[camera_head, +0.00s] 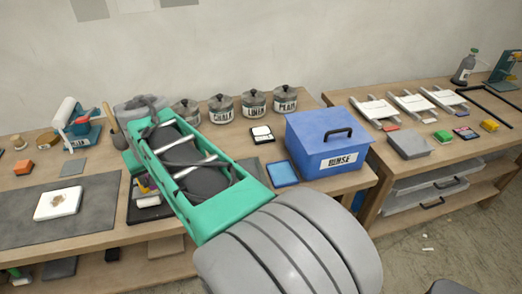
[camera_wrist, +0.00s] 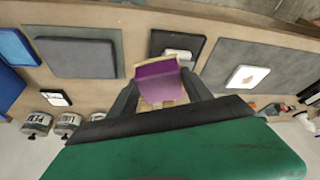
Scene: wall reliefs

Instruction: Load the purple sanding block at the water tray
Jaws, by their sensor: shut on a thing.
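The purple sanding block (camera_wrist: 157,82) is between the two dark fingers of my gripper (camera_wrist: 159,78) in the wrist view. My gripper is shut on it and holds it above the wooden bench. A light tan edge shows along the block's far side. The likely water tray is a shallow blue tray (camera_head: 282,172) beside the blue lidded box marked RINSE; it also shows at the left edge of the wrist view (camera_wrist: 17,47), well apart from the block. In the head view my green arm hides most of the gripper and the block.
The blue box (camera_head: 330,145) stands right of the tray. Several lidded pots (camera_head: 222,108) stand along the bench's back. A black tray (camera_wrist: 177,46) and a grey slab (camera_wrist: 75,58) lie near the gripper. A white tile (camera_head: 58,203) lies on a grey mat (camera_head: 95,200).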

